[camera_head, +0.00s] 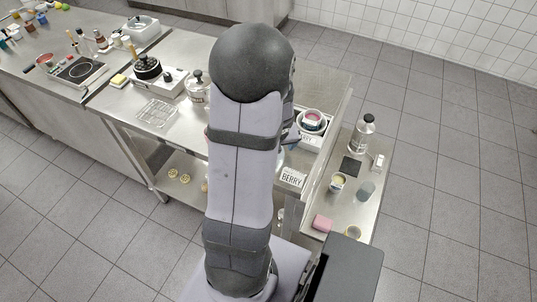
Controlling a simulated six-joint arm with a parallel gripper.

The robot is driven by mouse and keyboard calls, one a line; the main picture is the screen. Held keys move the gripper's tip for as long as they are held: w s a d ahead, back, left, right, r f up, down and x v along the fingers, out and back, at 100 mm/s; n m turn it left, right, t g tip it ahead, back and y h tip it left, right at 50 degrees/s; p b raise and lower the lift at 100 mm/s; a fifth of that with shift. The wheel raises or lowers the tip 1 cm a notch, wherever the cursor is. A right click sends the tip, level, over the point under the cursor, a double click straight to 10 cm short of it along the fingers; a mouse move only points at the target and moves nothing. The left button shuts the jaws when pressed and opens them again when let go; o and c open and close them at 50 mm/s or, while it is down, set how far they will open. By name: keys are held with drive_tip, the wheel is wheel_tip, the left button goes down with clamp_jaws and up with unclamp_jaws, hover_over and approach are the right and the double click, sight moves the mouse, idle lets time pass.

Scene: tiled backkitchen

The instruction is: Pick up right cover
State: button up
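No thing in view is clearly marked as the right cover. My arm stands upright in the middle and hides much of the counter. My gripper cannot be made out; it seems hidden behind the arm.
The steel counter (185,128) carries a wire rack (157,113). The side table holds a cup (337,182), a glass (365,190) and a pink block (322,223).

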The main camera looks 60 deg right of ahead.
drive_tip(key=shift+w+d+f, duration=0.1)
drive_tip(key=shift+d+f, duration=0.05)
drive_tip(key=shift+f, duration=0.3)
drive_tip(key=c, duration=1.1)
wheel_tip(320, 180, up, 10)
drive_tip(key=p, duration=0.7)
drive_tip(key=shift+p, duration=0.4)
drive_tip(key=shift+w, duration=0.1)
